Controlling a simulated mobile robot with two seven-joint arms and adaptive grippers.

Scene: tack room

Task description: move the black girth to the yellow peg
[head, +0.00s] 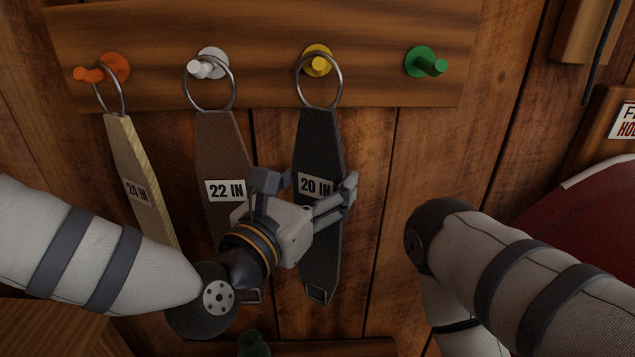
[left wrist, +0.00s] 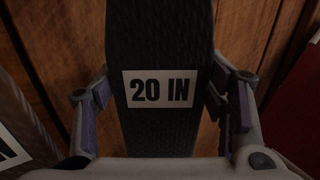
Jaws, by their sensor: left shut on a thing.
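The black girth (head: 320,150), labelled 20 IN, hangs upright below the yellow peg (head: 317,64). Its metal ring (head: 341,88) surrounds the yellow peg in the head view, with the peg's end showing inside the ring's upper part; I cannot tell whether the ring rests on it. My left gripper (head: 322,203) is shut on the black girth around its label. In the left wrist view the girth (left wrist: 160,45) runs between the two fingers (left wrist: 160,105). My right gripper is out of view.
A brown 22 IN girth (head: 218,145) hangs at the white peg (head: 200,66), close left of my gripper. A cream 24 IN girth (head: 138,165) hangs at the orange peg (head: 90,73). The green peg (head: 432,65) is bare. A red rounded object (head: 590,220) stands at right.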

